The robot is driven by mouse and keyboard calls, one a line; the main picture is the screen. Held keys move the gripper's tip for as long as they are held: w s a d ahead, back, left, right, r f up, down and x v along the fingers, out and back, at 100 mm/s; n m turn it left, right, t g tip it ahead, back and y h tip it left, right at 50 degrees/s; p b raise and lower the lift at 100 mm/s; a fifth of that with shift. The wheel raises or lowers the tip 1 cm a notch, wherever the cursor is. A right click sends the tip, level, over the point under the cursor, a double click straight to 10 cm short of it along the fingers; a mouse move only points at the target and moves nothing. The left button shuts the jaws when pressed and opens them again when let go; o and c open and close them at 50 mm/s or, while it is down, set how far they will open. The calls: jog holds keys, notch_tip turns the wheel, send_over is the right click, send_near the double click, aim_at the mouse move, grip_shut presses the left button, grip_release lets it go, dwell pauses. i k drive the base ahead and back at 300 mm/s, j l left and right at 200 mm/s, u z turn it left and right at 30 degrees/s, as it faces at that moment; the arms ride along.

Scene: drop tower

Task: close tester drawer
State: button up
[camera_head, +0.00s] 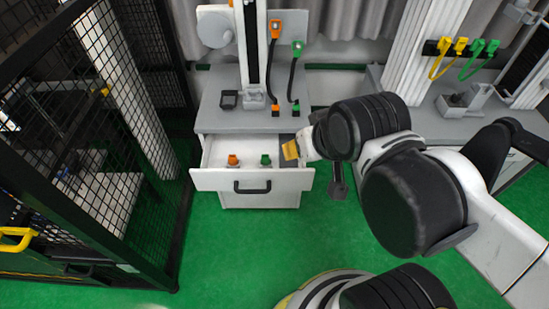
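The tester drawer (255,179) is pulled out from the front of the grey-topped tester cabinet (210,115). Its dark handle (252,187) is on the white front panel. Inside the drawer are an orange piece (233,160) and a green piece (265,160). My gripper (338,188) shows as a small dark shape hanging below my wrist, just right of the drawer's right front corner. It appears apart from the drawer front. My wrist and arm hide part of the gripper, so I cannot tell its opening.
A yellow piece (290,150) shows between the drawer's right end and my wrist. A black mesh fence (100,130) stands at left. A second bench (435,120) with yellow and green connectors (470,47) is at right. The green floor before the drawer is clear.

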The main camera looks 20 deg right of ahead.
aim_at(215, 173)
jog(key=l+u, duration=0.15)
jog(key=l, duration=0.2)
jog(key=k+l+u, duration=0.2)
jog(key=l, duration=0.15)
jog(key=l+u, duration=0.15)
jog(key=l, duration=0.2)
jog(key=k+l+u, duration=0.15)
jog(key=k+l, duration=0.05)
jog(key=l, duration=0.15)
